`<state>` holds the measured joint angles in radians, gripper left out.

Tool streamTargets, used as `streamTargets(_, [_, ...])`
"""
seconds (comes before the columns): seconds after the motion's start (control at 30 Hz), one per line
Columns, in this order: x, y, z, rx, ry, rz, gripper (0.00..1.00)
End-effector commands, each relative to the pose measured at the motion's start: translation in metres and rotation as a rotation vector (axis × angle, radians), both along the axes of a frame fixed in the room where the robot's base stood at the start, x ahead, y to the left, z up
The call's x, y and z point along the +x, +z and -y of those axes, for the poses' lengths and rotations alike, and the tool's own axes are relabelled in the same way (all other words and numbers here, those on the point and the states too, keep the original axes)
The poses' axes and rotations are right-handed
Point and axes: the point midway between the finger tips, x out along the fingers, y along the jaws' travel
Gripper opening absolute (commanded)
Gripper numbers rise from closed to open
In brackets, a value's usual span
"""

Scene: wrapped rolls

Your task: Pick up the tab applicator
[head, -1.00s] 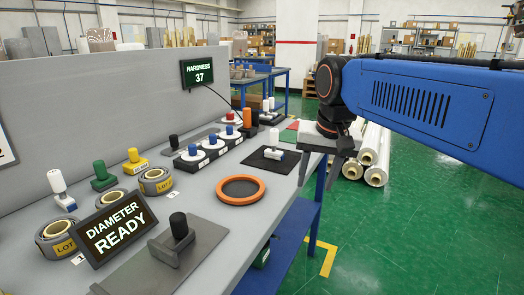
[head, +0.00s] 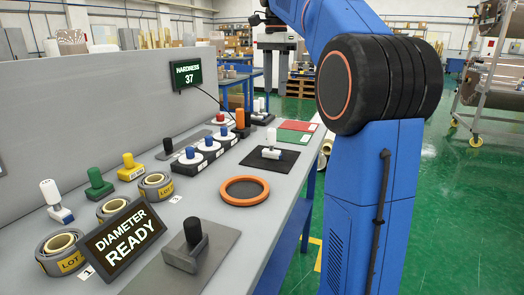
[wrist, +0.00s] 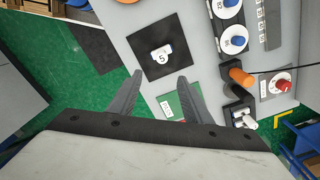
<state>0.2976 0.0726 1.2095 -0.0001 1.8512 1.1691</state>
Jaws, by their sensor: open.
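My gripper (head: 275,88) is open and empty, fingers down, high beyond the bench's far end in the head view. In the wrist view its fingers (wrist: 160,80) are spread over the bench edge near the green card. I cannot tell for sure which tool is the tab applicator. A black tool with a white top (head: 260,108) stands at the bench's far end, beside an orange-handled black tool (head: 240,122). They also show in the wrist view, white-topped (wrist: 243,121) and orange-handled (wrist: 241,77), right of the fingers. Nothing touches the fingers.
A white-handled block (head: 270,145) stands on a black mat (head: 254,162). An orange ring (head: 243,191), blue-knobbed blocks (head: 190,160), wrapped rolls (head: 156,187) and a diameter sign (head: 122,238) fill the nearer bench. Green (head: 287,137) and red (head: 298,126) cards lie flat.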

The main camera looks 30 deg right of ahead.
Motion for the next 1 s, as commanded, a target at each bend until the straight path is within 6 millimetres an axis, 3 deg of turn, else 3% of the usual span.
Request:
streamTargets(0.2, [0.004, -0.005, 0.005, 0.003, -0.033, -0.009, 0.45])
streamTargets(0.7, [0.004, -0.091, 0.004, 0.003, -0.03, -0.01, 0.45])
streamTargets(1.0, [0.004, -0.119, 0.004, 0.002, -0.03, -0.008, 0.45])
